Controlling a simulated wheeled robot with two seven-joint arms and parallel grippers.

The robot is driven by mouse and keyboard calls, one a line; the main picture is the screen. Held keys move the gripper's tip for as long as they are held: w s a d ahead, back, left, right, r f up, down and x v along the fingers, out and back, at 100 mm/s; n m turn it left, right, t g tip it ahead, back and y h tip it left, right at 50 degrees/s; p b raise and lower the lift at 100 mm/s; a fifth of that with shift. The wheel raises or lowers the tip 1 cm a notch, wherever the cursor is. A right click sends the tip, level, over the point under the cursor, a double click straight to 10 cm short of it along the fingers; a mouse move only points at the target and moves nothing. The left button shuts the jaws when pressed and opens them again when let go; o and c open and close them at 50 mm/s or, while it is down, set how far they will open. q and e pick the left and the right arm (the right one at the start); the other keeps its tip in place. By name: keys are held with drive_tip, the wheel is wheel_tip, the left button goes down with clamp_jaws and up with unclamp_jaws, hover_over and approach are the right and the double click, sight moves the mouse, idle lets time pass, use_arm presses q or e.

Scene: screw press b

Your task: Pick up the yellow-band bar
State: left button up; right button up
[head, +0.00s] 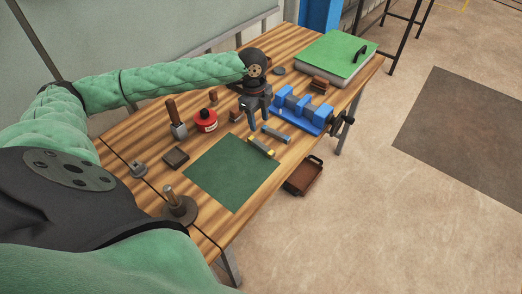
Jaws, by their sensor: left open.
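The yellow-band bar (261,147) lies on the wooden bench at the upper right edge of the green mat (232,175). It looks grey with yellow near its ends. A second, blue-grey bar (276,135) lies just behind it, close to the vise. My left gripper (260,122) is open and points down, just behind the yellow-band bar and near the second bar. It looks apart from the yellow-band bar, and nothing shows between its fingers. My right gripper is not in view.
A blue vise (301,110) stands right of the gripper. A red tin (206,121) and a wooden-handled tool (175,118) stand to the left. A green-lidded box (335,55) sits at the far end. A brown tray (303,177) is beyond the front edge. The mat is clear.

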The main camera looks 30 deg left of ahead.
sight(261, 144)
use_arm(q)
wheel_tip(261, 144, down, 3)
drive_tip(key=shift+s+d+r+b, duration=0.1)
drive_tip(key=shift+b, duration=0.9)
drive_tip(key=shift+f, duration=0.3)
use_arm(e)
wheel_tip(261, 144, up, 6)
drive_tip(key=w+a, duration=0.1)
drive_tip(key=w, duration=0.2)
use_arm(q)
wheel_tip(261, 144, down, 2)
drive_tip(key=shift+d+p, duration=0.15)
drive_tip(key=shift+p, duration=0.3)
drive_tip(key=f, duration=0.1)
drive_tip(key=f+p, duration=0.1)
drive_tip(key=f, duration=0.1)
drive_tip(key=f+p, duration=0.1)
drive_tip(key=shift+s+d+f, duration=0.1)
drive_tip(key=shift+d+f, duration=0.05)
drive_tip(key=shift+d, duration=0.1)
drive_tip(key=shift+f, duration=0.55)
clamp_jaws()
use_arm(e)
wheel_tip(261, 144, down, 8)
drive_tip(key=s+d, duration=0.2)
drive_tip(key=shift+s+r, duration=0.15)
